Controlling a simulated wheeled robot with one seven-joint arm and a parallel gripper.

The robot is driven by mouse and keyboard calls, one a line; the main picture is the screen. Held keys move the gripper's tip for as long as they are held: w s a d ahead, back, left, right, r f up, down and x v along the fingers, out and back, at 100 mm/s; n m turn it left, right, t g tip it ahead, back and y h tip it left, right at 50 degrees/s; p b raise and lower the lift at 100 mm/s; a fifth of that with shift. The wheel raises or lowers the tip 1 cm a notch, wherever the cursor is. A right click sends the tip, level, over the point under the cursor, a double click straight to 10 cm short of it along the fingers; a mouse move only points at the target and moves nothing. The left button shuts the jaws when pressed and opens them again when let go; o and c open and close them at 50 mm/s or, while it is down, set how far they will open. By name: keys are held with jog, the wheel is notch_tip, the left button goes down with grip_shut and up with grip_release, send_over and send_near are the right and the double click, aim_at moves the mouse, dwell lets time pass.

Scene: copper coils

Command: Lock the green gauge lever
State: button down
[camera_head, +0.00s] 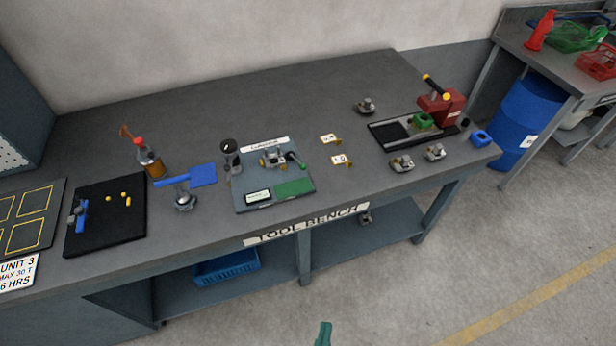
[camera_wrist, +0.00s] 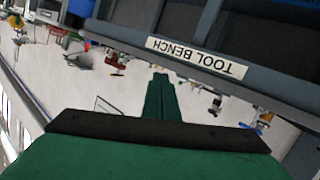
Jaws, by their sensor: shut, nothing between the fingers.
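The gauge unit stands on a grey-blue plate (camera_head: 247,193) near the middle of the bench in the head view. Its green lever (camera_head: 297,160) sticks out at the right side of the metal gauge body (camera_head: 273,158). A green pad (camera_head: 293,187) and a small display (camera_head: 257,196) lie at the plate's front. My gripper (camera_wrist: 160,80) shows in the wrist view with its green fingers together and nothing between them. Its tip shows at the bottom edge of the head view (camera_head: 322,333), in front of the bench and apart from the gauge. The lever cannot be made out in the wrist view.
The tool bench (camera_head: 290,105) holds blue tools (camera_head: 200,176), an orange bottle (camera_head: 151,162), a black tray (camera_head: 108,226), yellow tags (camera_head: 330,139) and a red press (camera_head: 442,106) at right. A blue crate (camera_head: 226,266) sits on the lower shelf. Floor in front is clear.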

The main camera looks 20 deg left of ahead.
jog(key=w+a+n+y, duration=0.1)
jog(key=w+a+n, duration=0.25)
jog(key=w, duration=0.35)
jog(key=w+a+n+y, duration=0.2)
jog(key=w+n, duration=0.3)
jog(key=w, duration=0.3)
jog(key=n+y, duration=0.3)
jog(key=n, duration=0.7)
send_near(300, 185)
jog(key=s+a+r, duration=0.2)
jog(key=s+r, duration=0.1)
jog(key=r, duration=0.2)
jog(key=x, duration=0.9)
jog(key=shift+d+f, duration=0.1)
jog(key=shift+f, duration=0.15)
jog(key=shift+w+d+f, duration=0.15)
jog(key=shift+w+d, duration=0.05)
jog(key=shift+w, duration=0.4)
jog(key=shift+w+d+f, duration=0.1)
jog(key=shift+w+d, duration=0.1)
jog(key=shift+w, duration=0.4)
jog(key=shift+w+d+f, duration=0.2)
jog(key=shift+w+d, duration=0.1)
jog(key=shift+w, duration=0.45)
